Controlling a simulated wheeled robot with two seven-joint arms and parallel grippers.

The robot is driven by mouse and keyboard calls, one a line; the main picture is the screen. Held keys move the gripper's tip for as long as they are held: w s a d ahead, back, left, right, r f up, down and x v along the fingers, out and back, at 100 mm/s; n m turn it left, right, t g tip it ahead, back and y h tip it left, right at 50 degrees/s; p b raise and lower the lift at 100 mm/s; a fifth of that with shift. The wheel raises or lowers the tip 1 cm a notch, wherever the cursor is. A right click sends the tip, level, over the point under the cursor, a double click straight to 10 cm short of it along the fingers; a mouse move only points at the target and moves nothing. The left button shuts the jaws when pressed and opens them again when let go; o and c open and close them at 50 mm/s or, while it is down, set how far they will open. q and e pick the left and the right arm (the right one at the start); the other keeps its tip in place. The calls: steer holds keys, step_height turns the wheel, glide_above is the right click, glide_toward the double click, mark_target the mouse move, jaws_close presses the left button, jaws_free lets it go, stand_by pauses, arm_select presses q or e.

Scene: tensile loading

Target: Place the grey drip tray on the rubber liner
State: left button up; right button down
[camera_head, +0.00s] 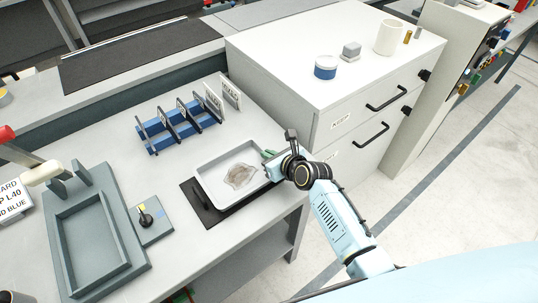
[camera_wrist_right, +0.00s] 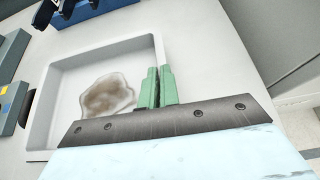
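The light grey drip tray (camera_head: 205,185) with a brown stain on its floor is at the middle of the bench. It also shows in the wrist view (camera_wrist_right: 44,125). It covers much of the black rubber liner (camera_head: 198,205), which shows along the tray's left and front sides. I cannot tell whether the tray touches the liner or is just above it. My right gripper (camera_head: 268,154) is at the tray's right wall. Its green fingers (camera_wrist_right: 158,88) are close together around that wall, shut on it. My left gripper is not in view.
A blue rack (camera_head: 160,143) with upright plates stands behind the tray. A grey block with a black knob (camera_head: 150,222) and a large grey fixture (camera_head: 140,268) are to its left. A white drawer cabinet (camera_head: 290,90) stands behind and right of my right gripper.

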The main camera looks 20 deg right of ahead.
steer(key=shift+f, duration=0.1)
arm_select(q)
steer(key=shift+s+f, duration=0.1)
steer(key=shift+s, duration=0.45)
arm_select(e)
steer(key=c, duration=1.6)
jaws_free()
steer(key=shift+c, duration=0.2)
